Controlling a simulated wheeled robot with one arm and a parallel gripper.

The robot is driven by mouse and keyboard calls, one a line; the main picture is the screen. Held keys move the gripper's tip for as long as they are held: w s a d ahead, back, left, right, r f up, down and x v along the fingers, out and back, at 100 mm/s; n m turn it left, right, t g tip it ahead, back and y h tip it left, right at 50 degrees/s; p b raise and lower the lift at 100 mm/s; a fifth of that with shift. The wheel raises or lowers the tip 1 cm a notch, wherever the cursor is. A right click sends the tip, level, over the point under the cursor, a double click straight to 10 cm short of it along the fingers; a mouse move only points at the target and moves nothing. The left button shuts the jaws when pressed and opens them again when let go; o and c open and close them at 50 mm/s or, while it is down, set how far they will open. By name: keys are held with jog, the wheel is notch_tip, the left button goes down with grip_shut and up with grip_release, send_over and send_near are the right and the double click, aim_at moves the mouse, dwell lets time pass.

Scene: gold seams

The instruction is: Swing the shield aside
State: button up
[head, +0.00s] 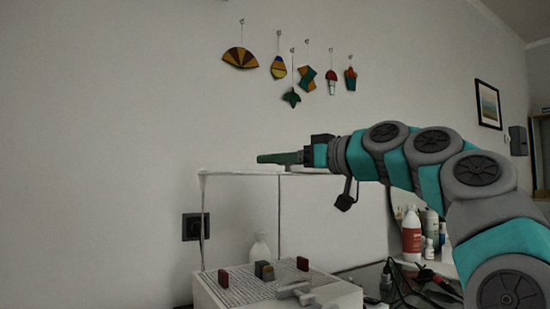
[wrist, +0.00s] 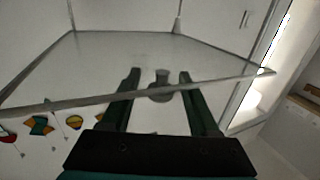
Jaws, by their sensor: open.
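The shield (head: 238,173) is a clear panel with a pale top edge, standing upright over a white box in the head view. In the wrist view the shield (wrist: 85,52) fills much of the picture as a see-through pane with grey edges. A grey knob (wrist: 160,86) shows between the fingers, near one edge of the pane. My gripper (head: 262,158) points left, level with the shield's top edge. In the wrist view my gripper (wrist: 160,77) is open, its dark green fingers on either side of the knob. I cannot tell whether either finger touches it.
The white box (head: 335,296) has a gridded top with red, dark and yellow pieces and a pale grey part. A white bottle (head: 260,248) stands behind it. Bottles (head: 411,235) and cables are to the right. Glass ornaments (head: 240,58) hang on the wall above.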

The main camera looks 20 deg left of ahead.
jog(key=shift+w+a, duration=0.2)
jog(key=shift+a, duration=0.35)
jog(key=shift+c, duration=0.3)
grip_shut()
dwell(0.8)
